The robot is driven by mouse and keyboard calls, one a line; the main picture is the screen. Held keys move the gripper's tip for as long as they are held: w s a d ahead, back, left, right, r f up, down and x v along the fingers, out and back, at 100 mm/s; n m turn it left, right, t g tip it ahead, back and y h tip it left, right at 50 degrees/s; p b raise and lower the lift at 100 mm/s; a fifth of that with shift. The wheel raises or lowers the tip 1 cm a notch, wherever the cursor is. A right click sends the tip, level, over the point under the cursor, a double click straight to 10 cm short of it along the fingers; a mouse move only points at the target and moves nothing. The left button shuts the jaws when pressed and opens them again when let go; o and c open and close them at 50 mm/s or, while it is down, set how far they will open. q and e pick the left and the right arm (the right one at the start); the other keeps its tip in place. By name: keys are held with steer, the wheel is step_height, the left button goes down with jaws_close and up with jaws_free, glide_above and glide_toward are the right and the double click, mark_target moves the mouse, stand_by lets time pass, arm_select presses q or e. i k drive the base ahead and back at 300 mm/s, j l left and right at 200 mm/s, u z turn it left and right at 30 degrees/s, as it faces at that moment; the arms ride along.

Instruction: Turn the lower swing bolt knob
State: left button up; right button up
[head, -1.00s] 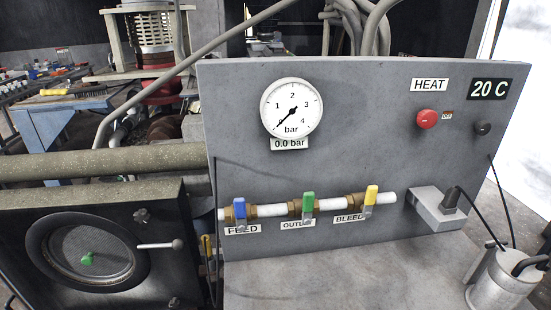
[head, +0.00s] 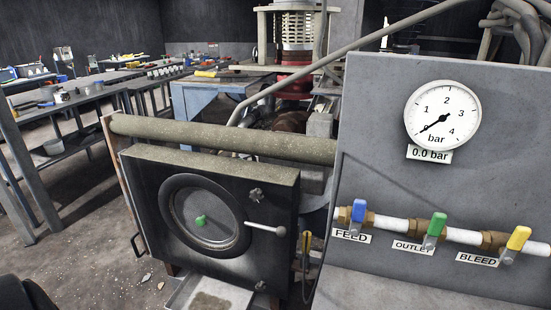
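The upper swing bolt knob (head: 256,195) is a small dark lobed knob to the upper right of the port. Neither of my grippers is in view.
A grey panel (head: 385,150) with a gauge (head: 442,115) and blue, green and yellow valve handles stands close on the right. A metal tray (head: 180,293) lies below the port. Benches (head: 60,112) stand at the back left. The floor left of the housing is mostly open.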

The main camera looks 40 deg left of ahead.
mark_target(261, 287)
steer(key=u, duration=1.65)
